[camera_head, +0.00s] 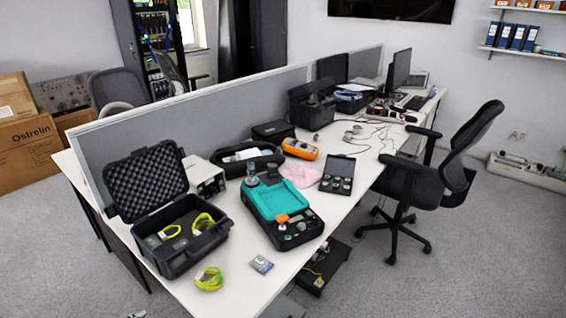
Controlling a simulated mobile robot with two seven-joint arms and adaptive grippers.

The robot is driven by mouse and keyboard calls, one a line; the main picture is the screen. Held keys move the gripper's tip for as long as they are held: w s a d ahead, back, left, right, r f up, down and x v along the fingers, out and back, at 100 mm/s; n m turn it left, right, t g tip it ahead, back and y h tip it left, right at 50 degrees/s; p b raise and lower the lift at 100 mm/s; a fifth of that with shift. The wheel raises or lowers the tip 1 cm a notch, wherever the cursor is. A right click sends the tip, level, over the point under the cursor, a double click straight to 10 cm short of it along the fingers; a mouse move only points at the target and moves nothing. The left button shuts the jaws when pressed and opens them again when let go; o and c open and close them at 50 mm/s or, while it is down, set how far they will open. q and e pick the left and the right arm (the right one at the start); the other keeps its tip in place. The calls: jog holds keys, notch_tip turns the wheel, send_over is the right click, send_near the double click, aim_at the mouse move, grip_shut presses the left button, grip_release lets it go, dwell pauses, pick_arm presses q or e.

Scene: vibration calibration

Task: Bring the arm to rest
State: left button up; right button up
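No arm or gripper of mine can be clearly made out in the head view. A small pale piece shows at the bottom edge left of centre, too cut off to identify. The white desk (232,293) holds a calibration unit (302,232) with a teal top panel and an orange piece on it. An open black foam-lined case (178,262) stands left of it, with yellow-green cable coils inside. Another yellow-green coil (209,279) and a small card-like item (261,264) lie near the desk's front edge.
A flat open black case (338,175), an orange handheld meter (300,149) and a pink cloth (300,176) lie farther back. A grey divider (215,108) runs behind the desk. A black office chair (440,170) stands on the right. Carpet is clear at front right.

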pick_arm(q)
jog(key=s+a+g+y, duration=0.1)
jog(key=s+a+y, duration=0.2)
jog(key=s+a, duration=0.45)
jog(key=w+d+f+n+t+h, duration=0.1)
jog(key=d+f+n+t+h, duration=0.2)
jog(key=d+f, duration=1.1)
jog(key=shift+w+d+f+n+h, duration=0.15)
jog(key=shift+w+f+n+h, duration=0.25)
jog(key=shift+f+h, duration=1.15)
jog(key=shift+s+r+h, duration=0.1)
jog(key=shift+r+h, duration=0.15)
